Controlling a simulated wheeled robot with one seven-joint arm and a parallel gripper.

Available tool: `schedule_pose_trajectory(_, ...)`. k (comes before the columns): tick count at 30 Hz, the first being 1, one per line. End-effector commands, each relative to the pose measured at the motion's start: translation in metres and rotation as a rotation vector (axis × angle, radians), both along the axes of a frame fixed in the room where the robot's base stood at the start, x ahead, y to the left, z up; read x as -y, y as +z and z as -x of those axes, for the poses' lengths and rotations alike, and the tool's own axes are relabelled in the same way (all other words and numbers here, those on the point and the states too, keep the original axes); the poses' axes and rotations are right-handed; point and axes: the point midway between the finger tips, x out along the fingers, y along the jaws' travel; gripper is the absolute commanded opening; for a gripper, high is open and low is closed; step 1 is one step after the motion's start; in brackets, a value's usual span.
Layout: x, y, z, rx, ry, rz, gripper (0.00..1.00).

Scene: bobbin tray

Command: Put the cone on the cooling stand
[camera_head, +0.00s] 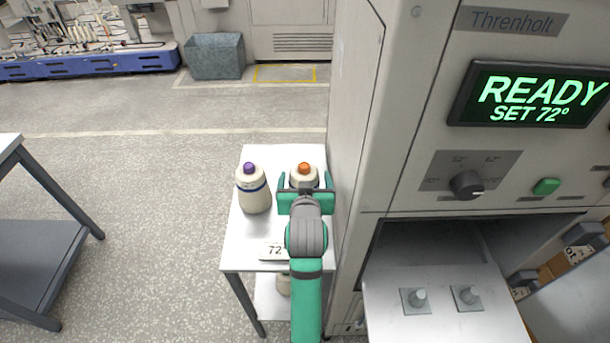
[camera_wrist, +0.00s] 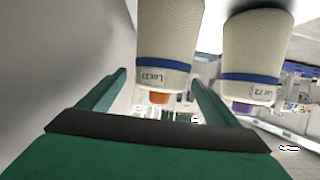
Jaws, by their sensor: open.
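Two cream cones with blue bands stand on a small white side table (camera_head: 245,240). The purple-topped cone (camera_head: 253,190) is on the left; its label reads Lot 72 in the wrist view (camera_wrist: 255,60). A card (camera_head: 273,251) reading 72 lies at the table's front. I cannot tell which thing is the cooling stand.
A tall grey machine (camera_head: 350,110) stands close at the right; its display (camera_head: 530,95) reads READY, SET 72°. A grey table (camera_head: 35,190) is at far left. Open floor lies between.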

Motion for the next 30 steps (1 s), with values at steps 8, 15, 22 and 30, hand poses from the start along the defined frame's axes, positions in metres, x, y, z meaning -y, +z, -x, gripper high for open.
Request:
schedule_pose_trajectory(8,0.0,0.022,0.053,0.002,0.001,0.0,0.84)
schedule_pose_trajectory(15,0.0,0.033,0.08,0.001,0.0,0.0,0.84)
schedule_pose_trajectory(22,0.0,0.033,0.086,-0.001,0.0,0.0,0.84)
schedule_pose_trajectory(30,-0.001,-0.016,0.112,0.007,-0.002,0.0,0.84)
